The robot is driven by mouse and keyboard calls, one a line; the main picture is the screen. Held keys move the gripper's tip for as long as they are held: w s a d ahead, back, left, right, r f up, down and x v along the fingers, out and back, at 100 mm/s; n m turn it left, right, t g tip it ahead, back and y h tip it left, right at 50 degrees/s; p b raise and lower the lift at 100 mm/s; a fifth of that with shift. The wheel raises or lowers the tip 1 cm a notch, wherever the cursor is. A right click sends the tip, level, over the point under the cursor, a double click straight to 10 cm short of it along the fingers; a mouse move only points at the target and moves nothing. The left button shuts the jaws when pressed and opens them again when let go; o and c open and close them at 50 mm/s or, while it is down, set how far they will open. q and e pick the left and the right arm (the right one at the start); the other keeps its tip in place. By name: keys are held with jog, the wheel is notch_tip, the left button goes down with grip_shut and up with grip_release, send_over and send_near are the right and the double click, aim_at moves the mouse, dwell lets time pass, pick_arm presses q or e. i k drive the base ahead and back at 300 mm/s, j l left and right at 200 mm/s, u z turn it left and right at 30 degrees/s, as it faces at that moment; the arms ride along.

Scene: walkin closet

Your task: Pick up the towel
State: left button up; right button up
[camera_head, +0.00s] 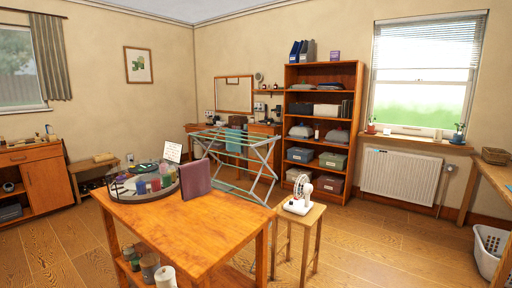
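A teal cloth (235,140), which looks like the towel, hangs towards the back of a folding drying rack (262,158) in the middle of the room. Rack bars partly cover it. Folded grey cloths (301,131) lie on a shelf behind; I cannot tell whether any is a towel. Neither of my grippers is in view.
A wooden table (190,228) stands in front, with a round tray (118,190) and an upright purple item (196,181). A stool (302,217) with a white fan (300,193) is right of it. A bookcase (357,72) stands behind.

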aim_at(229, 147)
jog(key=i+l+z, duration=0.65)
jog(key=i+z, duration=0.65)
jog(key=i, duration=0.2)
jog(key=i+z, duration=0.1)
jog(key=i, duration=1.5)
jog(key=i+u, duration=0.1)
jog(key=i, duration=0.8)
jog(key=i+l+u, duration=0.15)
jog(key=i, duration=0.7)
jog(key=i+j+u, duration=0.1)
jog(key=i+u, duration=0.75)
jog(key=i+l+u, duration=0.2)
jog(key=i+u, duration=0.25)
jog(key=i+j+u, duration=0.25)
jog(key=i+u, duration=0.25)
jog(key=i+j+u, duration=0.1)
jog(key=i+u, duration=0.4)
jog(key=i+l+u, duration=0.1)
jog(key=i+u, duration=0.25)
jog(key=u, duration=0.15)
